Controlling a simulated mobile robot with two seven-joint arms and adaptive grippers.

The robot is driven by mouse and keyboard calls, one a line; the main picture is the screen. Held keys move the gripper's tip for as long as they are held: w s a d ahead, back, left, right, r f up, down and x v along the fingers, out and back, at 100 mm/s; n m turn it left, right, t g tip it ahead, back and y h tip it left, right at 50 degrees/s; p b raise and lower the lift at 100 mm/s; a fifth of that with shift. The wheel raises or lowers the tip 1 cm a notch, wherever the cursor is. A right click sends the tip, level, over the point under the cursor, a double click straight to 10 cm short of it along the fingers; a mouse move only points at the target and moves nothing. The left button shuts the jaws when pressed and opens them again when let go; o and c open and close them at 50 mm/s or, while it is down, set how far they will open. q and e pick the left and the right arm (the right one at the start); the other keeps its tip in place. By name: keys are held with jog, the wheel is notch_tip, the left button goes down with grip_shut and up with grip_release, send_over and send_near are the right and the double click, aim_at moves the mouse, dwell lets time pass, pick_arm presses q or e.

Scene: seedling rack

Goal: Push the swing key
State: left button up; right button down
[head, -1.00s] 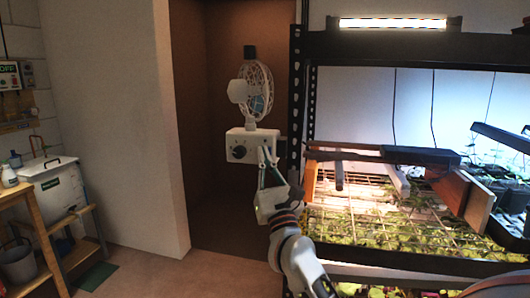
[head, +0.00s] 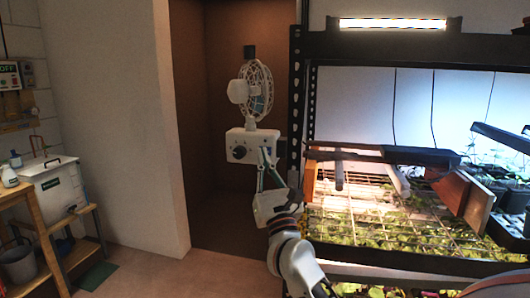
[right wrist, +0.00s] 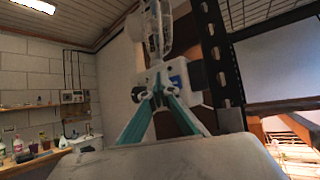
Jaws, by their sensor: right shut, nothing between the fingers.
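A white fan (head: 256,90) hangs on the brown panel beside the rack, above its white control box (head: 250,133). The box has a dark round knob (head: 239,152) on its front. A small blue mark shows on the box; I cannot tell for sure which part is the swing key. My right gripper (head: 265,154) is shut and empty, its tips in front of the right part of the box. Contact cannot be told. My left gripper is not in view.
The black rack post (head: 296,110) stands close to the right of the box. Seedling trays (head: 390,220) and wooden boards (head: 470,197) fill the rack. A wooden bench (head: 35,215) and a white tank (head: 52,184) stand far left. The floor between is clear.

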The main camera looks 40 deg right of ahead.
jog(key=s+a, duration=0.4)
jog(key=shift+a+p, duration=0.25)
jog(key=shift+p, duration=0.1)
dwell(0.5)
jog(key=s+a+f+n+g+y, duration=0.15)
jog(key=a+f+n+y, duration=0.3)
jog(key=f+n, duration=0.55)
jog(key=s+a+f+n+g+y, duration=0.15)
jog(key=a+f+n+y, duration=0.3)
jog(key=f+n, duration=0.45)
jog(key=s+a+f+n+g+y, duration=0.1)
jog(key=s+a+f+n+y, duration=0.3)
jog(key=f+n, duration=0.6)
jog(key=s+a+f+n+g+h, duration=0.1)
jog(key=s+f+n+g, duration=0.3)
jog(key=f, duration=1)
jog(key=s+a+f+n+g+h, duration=0.1)
jog(key=s+f+n+g, duration=0.4)
jog(key=s+f+n, duration=0.6)
notch_tip(320, 180, down, 3)
jog(key=shift+s, duration=0.2)
